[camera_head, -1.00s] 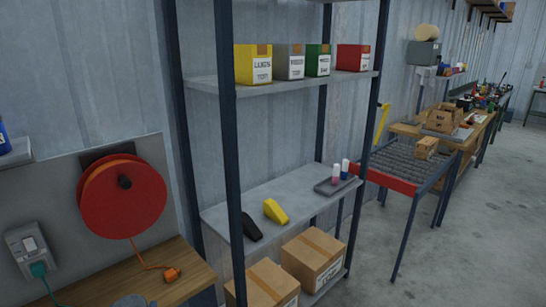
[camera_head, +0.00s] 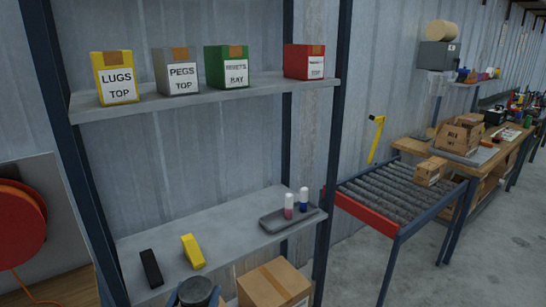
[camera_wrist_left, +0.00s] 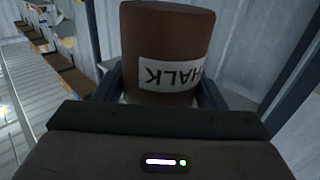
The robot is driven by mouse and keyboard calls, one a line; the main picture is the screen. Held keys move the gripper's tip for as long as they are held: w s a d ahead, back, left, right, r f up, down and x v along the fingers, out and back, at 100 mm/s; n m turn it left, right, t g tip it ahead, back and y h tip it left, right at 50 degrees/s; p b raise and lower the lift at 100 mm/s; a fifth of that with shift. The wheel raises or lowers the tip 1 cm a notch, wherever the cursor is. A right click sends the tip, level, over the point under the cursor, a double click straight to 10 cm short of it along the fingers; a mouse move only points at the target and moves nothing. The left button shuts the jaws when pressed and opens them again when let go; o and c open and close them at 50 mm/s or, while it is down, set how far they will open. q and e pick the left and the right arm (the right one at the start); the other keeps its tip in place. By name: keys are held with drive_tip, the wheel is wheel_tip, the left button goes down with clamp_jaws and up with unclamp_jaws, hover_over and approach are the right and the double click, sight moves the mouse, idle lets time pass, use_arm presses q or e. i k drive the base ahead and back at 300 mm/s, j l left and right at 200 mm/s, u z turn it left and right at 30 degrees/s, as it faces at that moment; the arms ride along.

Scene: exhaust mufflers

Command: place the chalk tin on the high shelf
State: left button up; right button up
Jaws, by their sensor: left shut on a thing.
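The chalk tin (camera_wrist_left: 167,45) is a brown cylinder with a white label reading CHALK upside down in the left wrist view. My left gripper (camera_wrist_left: 167,95) is shut on it, a finger on each side. In the head view, the left gripper (camera_head: 194,299) shows at the bottom edge, with the tin's dark round top (camera_head: 197,290) between its fingers, in front of and below the lower shelf. The high shelf (camera_head: 140,107) holds a yellow LUGS box, a grey PEGS box, a green box and a red box. A bare gap lies between the green and red boxes.
The lower shelf (camera_head: 150,240) holds a black object (camera_head: 150,268), a yellow object (camera_head: 193,251) and a grey tray (camera_head: 270,220) with two small bottles. Dark posts (camera_head: 335,130) frame the rack. A cardboard box (camera_head: 275,285) sits below. A roller table (camera_head: 400,195) stands right.

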sight(271, 82)
drive_tip(key=i+l, duration=0.25)
drive_tip(key=l, duration=0.25)
drive_tip(key=i+l+z, duration=0.15)
drive_tip(key=l, duration=0.3)
drive_tip(key=i+l, duration=0.3)
drive_tip(key=l, duration=0.2)
drive_tip(key=i+l+z, duration=0.1)
drive_tip(key=i+l, duration=0.2)
drive_tip(key=l, duration=0.15)
